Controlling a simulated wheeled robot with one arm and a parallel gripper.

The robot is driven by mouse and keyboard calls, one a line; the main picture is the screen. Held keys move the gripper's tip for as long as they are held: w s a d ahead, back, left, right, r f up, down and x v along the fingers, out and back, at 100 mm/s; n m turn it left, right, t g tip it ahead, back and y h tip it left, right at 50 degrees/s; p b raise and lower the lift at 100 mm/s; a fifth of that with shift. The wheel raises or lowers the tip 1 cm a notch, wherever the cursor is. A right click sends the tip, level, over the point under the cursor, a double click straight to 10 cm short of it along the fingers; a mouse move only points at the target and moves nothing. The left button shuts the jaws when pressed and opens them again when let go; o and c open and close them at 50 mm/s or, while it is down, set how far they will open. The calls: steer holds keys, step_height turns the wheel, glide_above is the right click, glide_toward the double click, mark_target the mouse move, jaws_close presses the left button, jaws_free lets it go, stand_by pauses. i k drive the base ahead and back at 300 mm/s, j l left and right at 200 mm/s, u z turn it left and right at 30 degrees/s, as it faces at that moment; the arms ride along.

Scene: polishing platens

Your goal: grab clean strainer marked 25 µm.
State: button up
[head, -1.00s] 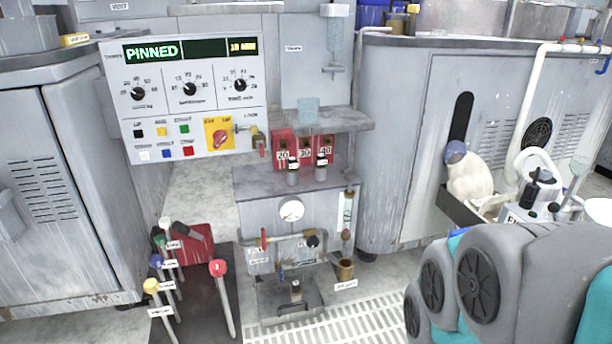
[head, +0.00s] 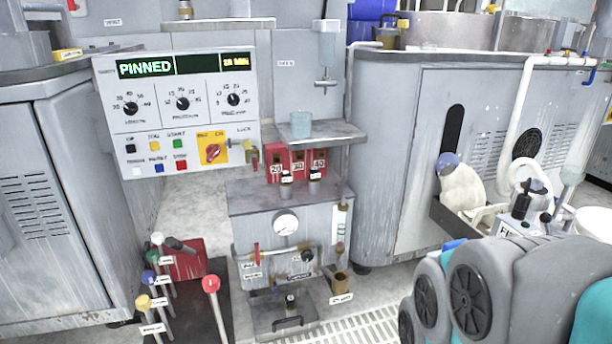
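I cannot make out any strainer marked 25 µm in the head view. Three red blocks (head: 297,163) stand side by side under a small shelf, with the numbers 20, 30 and 40 on them; small dark-capped bottles stand in front. A brass-coloured cup (head: 339,284) hangs at the right of the grey cabinet, with a white tag too small to read. A pale blue translucent cup (head: 301,124) stands on the shelf. My gripper is not in view; only grey and teal links of my arm show at the lower right.
A control panel (head: 180,112) reading PINNED hangs at the upper left. Several colour-knobbed levers rise from a dark base (head: 202,318) at lower left. The grey cabinet (head: 265,195) stands mid-view. A large grey machine (head: 400,150) with a side tray (head: 452,218) stands right.

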mark_target(286, 182)
steer(key=i+j+u, duration=0.1)
steer(key=u, duration=0.25)
steer(key=i+j+u, duration=0.1)
steer(key=u, duration=0.25)
steer(key=i+u, duration=0.35)
steer(key=i+l, duration=0.1)
steer(key=l, duration=0.6)
steer(key=i, duration=0.05)
